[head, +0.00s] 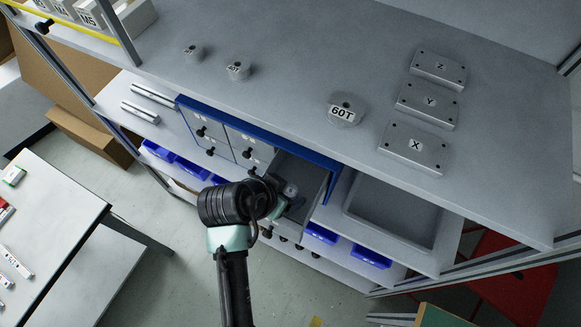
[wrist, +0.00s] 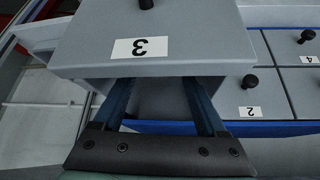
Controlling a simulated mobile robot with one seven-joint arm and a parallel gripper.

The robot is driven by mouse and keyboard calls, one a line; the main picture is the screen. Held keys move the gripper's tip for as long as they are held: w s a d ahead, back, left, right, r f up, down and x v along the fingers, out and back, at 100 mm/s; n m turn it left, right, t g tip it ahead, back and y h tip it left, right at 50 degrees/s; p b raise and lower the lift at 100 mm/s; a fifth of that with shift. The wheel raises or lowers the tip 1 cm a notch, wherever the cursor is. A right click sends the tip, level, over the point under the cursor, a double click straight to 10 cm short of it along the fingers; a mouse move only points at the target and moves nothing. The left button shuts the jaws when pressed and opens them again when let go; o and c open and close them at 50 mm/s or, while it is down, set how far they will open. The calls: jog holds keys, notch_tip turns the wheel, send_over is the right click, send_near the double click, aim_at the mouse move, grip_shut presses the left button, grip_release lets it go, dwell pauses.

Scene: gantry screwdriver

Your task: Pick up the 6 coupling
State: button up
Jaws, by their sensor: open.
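No coupling marked 6 can be made out in either view. A grey drawer (head: 312,180) under the bench top is pulled out, and its inside is partly hidden by my arm in the head view. Its front, labelled 3 (wrist: 100,50), fills the upper middle of the wrist view, with the label upside down. My gripper (wrist: 160,92) is open, its two fingers apart. The finger ends pass out of sight behind the drawer front in the wrist view. In the head view my gripper (head: 290,203) is at the open drawer; its fingers are not clear there.
Closed drawers (head: 222,140) stand left of the open one. A 60T part (head: 345,112), plates X (head: 415,147), Y (head: 429,102) and Z (head: 439,68), and two small cylinders (head: 193,53) (head: 237,70) stand on the bench top. Blue bins (head: 371,257) and an empty tray (head: 395,205) are below.

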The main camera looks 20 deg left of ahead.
aim_at(290, 192)
jog(key=shift+x, duration=1.85)
jog(key=shift+s, duration=0.1)
grip_shut()
